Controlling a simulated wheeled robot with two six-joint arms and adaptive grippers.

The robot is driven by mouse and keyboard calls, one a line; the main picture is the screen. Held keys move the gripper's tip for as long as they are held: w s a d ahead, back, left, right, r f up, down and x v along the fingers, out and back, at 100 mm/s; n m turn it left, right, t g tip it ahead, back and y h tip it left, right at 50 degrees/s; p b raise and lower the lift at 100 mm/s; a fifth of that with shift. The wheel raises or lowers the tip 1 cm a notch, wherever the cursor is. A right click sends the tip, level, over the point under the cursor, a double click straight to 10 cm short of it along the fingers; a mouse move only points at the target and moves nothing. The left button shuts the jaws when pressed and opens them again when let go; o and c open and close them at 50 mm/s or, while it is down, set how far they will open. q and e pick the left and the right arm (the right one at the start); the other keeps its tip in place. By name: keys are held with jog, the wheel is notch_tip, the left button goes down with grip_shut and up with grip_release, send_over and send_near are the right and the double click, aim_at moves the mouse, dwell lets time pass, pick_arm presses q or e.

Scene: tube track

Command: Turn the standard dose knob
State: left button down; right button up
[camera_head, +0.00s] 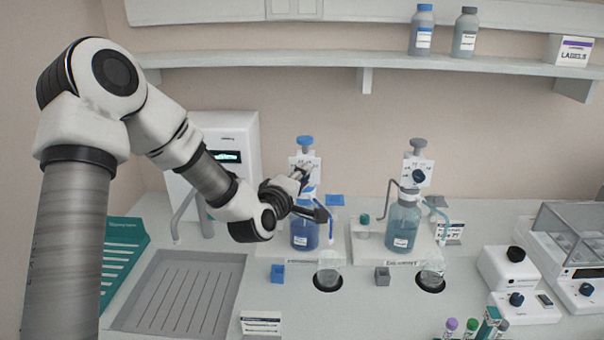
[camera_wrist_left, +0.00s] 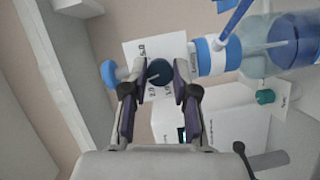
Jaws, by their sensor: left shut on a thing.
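The dose knob (camera_wrist_left: 159,71) is a dark round dial on a white scale plate (camera_wrist_left: 139,50) with printed numbers. It belongs to the left dispenser, a bottle of blue liquid (camera_head: 304,236) with a blue top cap (camera_head: 305,141). My left gripper (camera_head: 303,176) reaches it from the left and hides the knob in the head view. In the left wrist view the two fingers (camera_wrist_left: 157,86) are on either side of the knob, shut on it. My right gripper is not in view.
A second dispenser with a grey cap (camera_head: 418,144) and its own dark knob (camera_head: 419,176) stands to the right. Glass beakers (camera_head: 328,275) sit in front. A ribbed sink (camera_head: 182,292) is at front left. A shelf (camera_head: 330,58) runs above.

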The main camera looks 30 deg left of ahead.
pick_arm(q)
jog(key=shift+w+d+r+m+g+y+p, duration=0.15)
jog(key=shift+m+g+y+p, duration=0.6)
jog(key=shift+m+p, duration=1)
jog(key=shift+w+a+r+m+g+y+p, duration=0.15)
jog(key=shift+m+g+y+p, duration=0.3)
jog(key=shift+m+g+p, duration=0.85)
jog(key=shift+d+r+m+g+y+p, duration=0.15)
jog(key=shift+m+g+y+p, duration=0.4)
jog(key=shift+m+p, duration=1.55)
jog(key=c, duration=0.9)
grip_release()
jog(key=shift+f, duration=0.2)
